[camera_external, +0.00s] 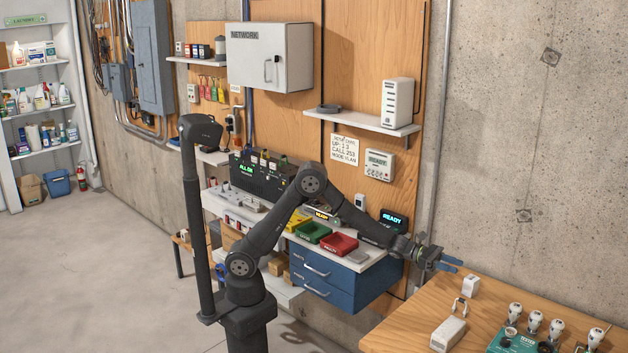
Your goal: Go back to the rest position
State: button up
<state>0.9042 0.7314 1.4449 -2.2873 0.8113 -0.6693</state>
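My arm is bent up at the elbow and reaches across the front of the workbench.
A workbench with blue drawers (330,283) carries a green bin (312,232) and a red bin (338,245). The wooden table (405,335) holds a white device (447,334) and several white-topped items. A white shelf (362,122) and network cabinet (270,57) hang behind.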

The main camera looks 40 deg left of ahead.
jog(key=w+a+r+n+t, duration=0.2)
jog(key=w+a+r+t, duration=0.1)
jog(key=w+a+r, duration=0.6)
jog(key=w+a+r+n+t+y, duration=0.2)
jog(key=w+a+r, duration=0.3)
jog(key=a, duration=0.5)
jog(key=w+a+r+n+t+y, duration=0.2)
jog(key=w+a+r+t, duration=0.2)
jog(key=a, duration=0.7)
jog(key=w+a+r+n+t+y, duration=0.2)
jog(key=w+a+r, duration=0.4)
jog(key=a, duration=0.5)
jog(key=shift+w+r+n+t, duration=0.3)
jog(key=shift+r+t, duration=0.1)
jog(key=shift+r, duration=0.75)
jog(key=shift+o, duration=0.2)
